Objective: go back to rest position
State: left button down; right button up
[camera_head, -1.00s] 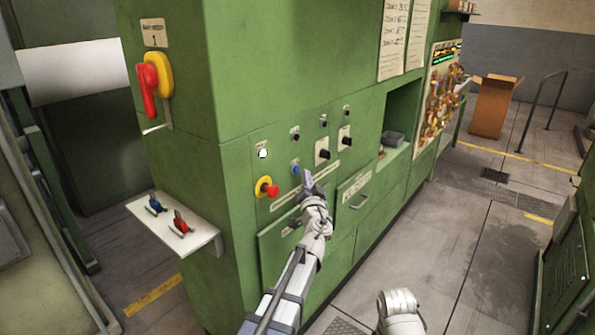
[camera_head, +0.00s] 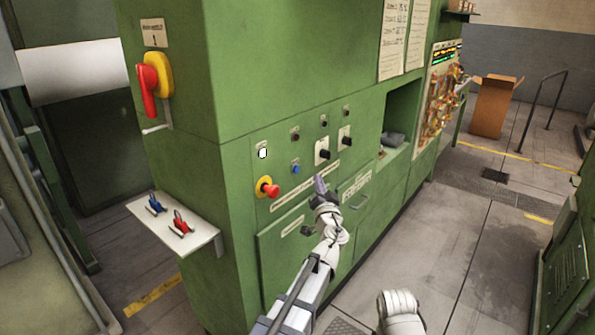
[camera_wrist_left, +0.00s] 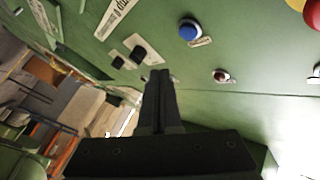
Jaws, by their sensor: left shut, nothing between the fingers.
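My left gripper (camera_head: 320,184) is in front of the green machine's control panel, below the row of dark knobs. Its fingers are shut together with nothing between them, as the left wrist view (camera_wrist_left: 158,100) also shows. The fingers appear apart from the panel. A blue button (camera_head: 296,169) is up and to the left of the fingertips. It also shows in the left wrist view (camera_wrist_left: 189,30). A white arm part of mine shows at the bottom centre-right, but no right gripper fingers are visible.
The green machine (camera_head: 290,60) fills the middle. A red and yellow emergency button (camera_head: 267,188) sticks out of the panel. A shelf (camera_head: 205,236) with blue and red padlock-like items (camera_head: 180,224) juts out at left. A cardboard box (camera_head: 492,106) stands far right.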

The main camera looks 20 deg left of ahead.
pick_arm(q)
jog(key=s+d+f+n+g, duration=0.25)
jog(key=s+f+g, duration=0.85)
jog(key=s+f, duration=0.55)
jog(key=s+d+f+m+g+h, duration=0.2)
jog(key=s+d, duration=0.4)
jog(key=s, duration=0.3)
jog(key=s+d+f+m+g+h+p, duration=0.1)
jog(key=s+d+f+m+g+h, duration=0.1)
jog(key=s+d+f+g+h, duration=0.3)
jog(key=s+d, duration=0.1)
jog(key=s, duration=0.3)
jog(key=shift+d+f, duration=0.2)
jog(key=shift+d, duration=0.2)
